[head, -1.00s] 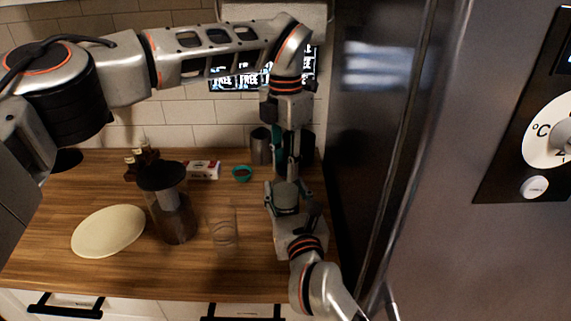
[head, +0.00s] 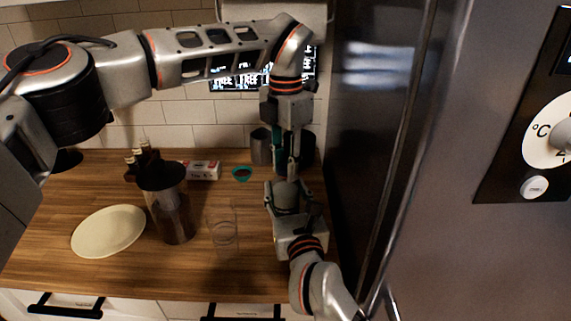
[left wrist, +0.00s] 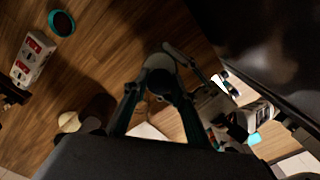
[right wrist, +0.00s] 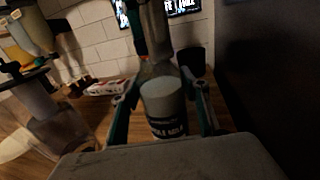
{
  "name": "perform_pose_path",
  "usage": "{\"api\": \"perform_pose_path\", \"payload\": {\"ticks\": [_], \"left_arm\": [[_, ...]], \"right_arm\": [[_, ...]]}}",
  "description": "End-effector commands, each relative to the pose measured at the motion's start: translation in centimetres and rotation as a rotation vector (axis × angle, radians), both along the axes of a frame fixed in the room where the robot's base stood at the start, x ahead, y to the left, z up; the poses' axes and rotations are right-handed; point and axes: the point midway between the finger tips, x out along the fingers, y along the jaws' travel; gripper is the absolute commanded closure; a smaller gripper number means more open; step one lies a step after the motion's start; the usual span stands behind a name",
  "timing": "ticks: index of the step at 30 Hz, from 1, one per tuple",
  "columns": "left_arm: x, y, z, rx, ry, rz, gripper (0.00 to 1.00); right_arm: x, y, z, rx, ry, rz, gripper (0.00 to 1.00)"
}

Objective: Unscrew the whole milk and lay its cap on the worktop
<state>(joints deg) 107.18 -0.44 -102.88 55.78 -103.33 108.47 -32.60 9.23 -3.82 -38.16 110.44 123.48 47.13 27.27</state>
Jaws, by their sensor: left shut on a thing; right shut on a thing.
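The whole milk is a bottle with a pale upper part and a dark label (right wrist: 162,105); it stands upright between the fingers of my right gripper (right wrist: 160,100), which is shut on its body. In the head view my right gripper (head: 287,192) comes from the front at the worktop's right end. My left gripper (head: 289,165) points straight down from above, shut at the bottle's top. In the left wrist view its fingertips (left wrist: 160,86) meet there.
A steel fridge (head: 390,130) stands close on the right. The front middle is clear.

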Motion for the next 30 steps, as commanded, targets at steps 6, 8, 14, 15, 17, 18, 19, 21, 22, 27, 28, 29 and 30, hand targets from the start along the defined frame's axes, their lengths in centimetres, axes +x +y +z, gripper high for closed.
{"api": "perform_pose_path", "payload": {"ticks": [6, 8, 14, 15, 17, 18, 19, 21, 22, 27, 28, 29, 30], "left_arm": [[-0.1, 0.0, -0.1, 0.000, 0.003, 0.000, 0.57], [-0.1, 0.0, 0.0, 0.000, 0.003, 0.000, 0.57], [0.0, 0.0, 0.0, 0.000, 0.001, 0.000, 0.57], [0.0, 0.0, 0.2, 0.000, 0.001, 0.000, 0.57], [0.0, 0.0, 0.5, 0.000, 0.000, 0.001, 0.57], [0.0, 0.0, 0.9, 0.001, -0.001, 0.001, 0.57], [0.0, 0.0, 1.2, 0.000, -0.002, 0.001, 0.57], [0.1, 0.0, 2.1, 0.000, -0.004, 0.002, 0.57], [0.0, 0.0, 2.5, 0.000, -0.002, 0.002, 0.57], [0.0, 0.0, 4.3, 0.001, -0.001, 0.002, 0.57], [0.0, 0.0, 4.4, 0.001, 0.001, 0.001, 0.61], [0.0, 0.0, 4.5, 0.001, 0.001, -0.001, 0.61], [0.0, 0.0, 4.7, 0.000, 0.000, -0.009, 0.61]], "right_arm": [[0.1, -0.1, -0.1, -0.002, 0.001, -0.003, 1.00], [0.1, -0.1, -0.1, -0.002, 0.001, -0.003, 1.00], [0.0, -0.1, -0.1, -0.002, 0.001, -0.002, 1.00], [0.0, -0.1, -0.1, -0.002, 0.001, -0.002, 1.00], [0.0, -0.1, -0.1, -0.002, 0.001, -0.002, 1.00], [0.0, -0.1, -0.1, -0.001, 0.001, -0.002, 1.00], [0.0, -0.1, -0.1, -0.001, 0.001, -0.001, 1.00], [0.0, -0.1, -0.1, -0.001, 0.001, -0.001, 1.00], [0.0, -0.1, -0.1, -0.001, 0.001, -0.001, 1.00], [0.0, 0.0, -0.1, -0.001, 0.001, -0.001, 1.00], [0.0, 0.0, -0.1, -0.001, 0.001, -0.001, 1.00], [0.0, 0.0, -0.1, -0.001, 0.001, -0.001, 1.00], [0.0, 0.0, -0.1, -0.001, 0.001, -0.001, 1.00]]}}
